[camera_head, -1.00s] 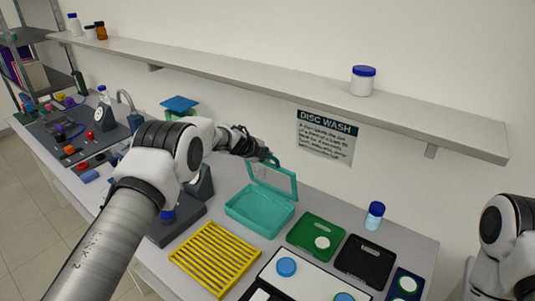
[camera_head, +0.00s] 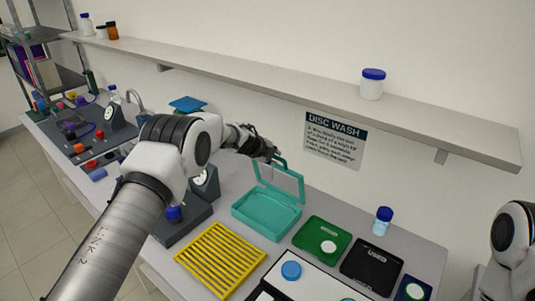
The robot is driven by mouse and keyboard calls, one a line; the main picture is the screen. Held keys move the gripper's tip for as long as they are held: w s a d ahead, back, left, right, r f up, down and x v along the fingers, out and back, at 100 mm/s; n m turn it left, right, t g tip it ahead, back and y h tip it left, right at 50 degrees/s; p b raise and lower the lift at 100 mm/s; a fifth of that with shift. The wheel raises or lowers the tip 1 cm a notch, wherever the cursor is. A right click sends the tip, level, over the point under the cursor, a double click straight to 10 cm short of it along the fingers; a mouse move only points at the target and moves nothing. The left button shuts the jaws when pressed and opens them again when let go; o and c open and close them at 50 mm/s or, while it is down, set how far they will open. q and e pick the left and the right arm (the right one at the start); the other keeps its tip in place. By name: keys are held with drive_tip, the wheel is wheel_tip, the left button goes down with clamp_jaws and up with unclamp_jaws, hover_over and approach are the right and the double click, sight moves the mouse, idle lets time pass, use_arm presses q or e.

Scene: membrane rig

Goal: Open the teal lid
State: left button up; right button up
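The teal box (camera_head: 266,216) sits on the bench behind the yellow rack. Its teal lid (camera_head: 279,179), a frame with a clear pane, stands raised at the back of the box, so the box is open. My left gripper (camera_head: 275,155) is at the lid's top edge, near its upper left corner. The fingers are small and dark here; I cannot tell whether they touch the lid or are open or shut. My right arm (camera_head: 514,250) shows at the right edge, and its gripper is out of view.
A yellow slotted rack (camera_head: 220,260) lies in front of the box. A green tray (camera_head: 322,240), a black tray (camera_head: 371,266) and a blue-capped bottle (camera_head: 382,220) stand to the right. A shelf (camera_head: 300,85) runs along the wall above.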

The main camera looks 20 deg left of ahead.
use_arm(q)
drive_tip(key=v, duration=1.1)
drive_tip(key=shift+s, duration=0.2)
drive_tip(key=shift+w+r, duration=0.1)
drive_tip(key=shift+a, duration=0.1)
